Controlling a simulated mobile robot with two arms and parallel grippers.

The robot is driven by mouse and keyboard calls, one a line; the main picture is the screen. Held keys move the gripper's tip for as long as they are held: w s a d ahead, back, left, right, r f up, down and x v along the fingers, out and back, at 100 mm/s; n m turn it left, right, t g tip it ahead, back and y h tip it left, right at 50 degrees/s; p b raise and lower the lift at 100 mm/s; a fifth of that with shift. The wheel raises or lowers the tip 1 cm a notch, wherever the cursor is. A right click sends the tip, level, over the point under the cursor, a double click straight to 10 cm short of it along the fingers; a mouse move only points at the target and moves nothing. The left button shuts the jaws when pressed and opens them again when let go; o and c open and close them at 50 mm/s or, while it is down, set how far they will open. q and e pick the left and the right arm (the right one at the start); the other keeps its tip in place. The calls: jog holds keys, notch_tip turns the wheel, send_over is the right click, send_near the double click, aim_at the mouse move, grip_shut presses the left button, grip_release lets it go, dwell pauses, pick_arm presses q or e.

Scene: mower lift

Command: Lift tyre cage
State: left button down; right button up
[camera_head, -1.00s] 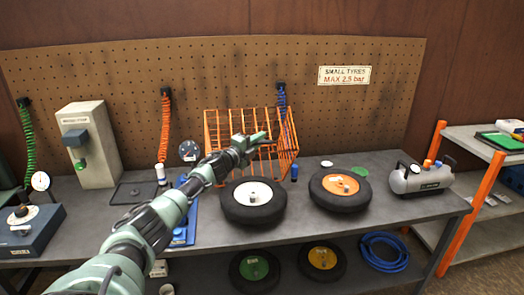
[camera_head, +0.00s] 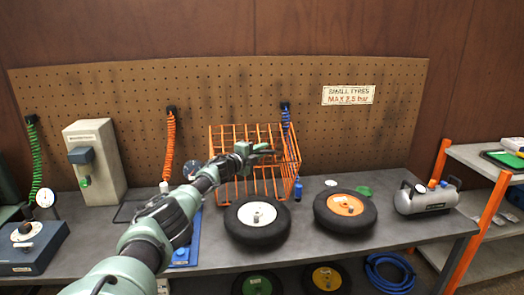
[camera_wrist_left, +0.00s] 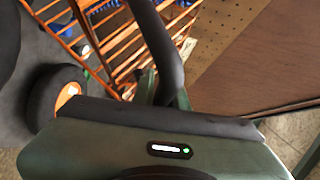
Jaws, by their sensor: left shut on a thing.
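The tyre cage (camera_head: 281,182) is an orange wire basket at the back of the workbench, in front of the pegboard. My left arm reaches in from the lower left. My left gripper (camera_head: 262,150) is at the near side of the cage, by its upper rim, and is shut on it. In the left wrist view the orange bars of the cage (camera_wrist_left: 118,45) run close beyond the dark gripper parts; the exact contact is hidden. I cannot tell clearly whether the cage's base touches the bench. My right gripper is not in view.
A white-hubbed tyre (camera_head: 257,236) and an orange-hubbed tyre (camera_head: 345,225) lie on the bench in front of the cage. A grey air tank (camera_head: 425,199) stands at the right. Orange and blue (camera_head: 286,130) coiled hoses hang beside the cage.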

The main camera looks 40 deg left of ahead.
pick_arm(q)
jog(key=shift+f, duration=0.3)
jog(key=c, duration=1.7)
grip_release()
jog(key=shift+w+a+f, duration=0.15)
jog(key=shift+a+f, duration=0.05)
jog(key=shift+d+r, duration=0.1)
jog(key=shift+r, duration=0.05)
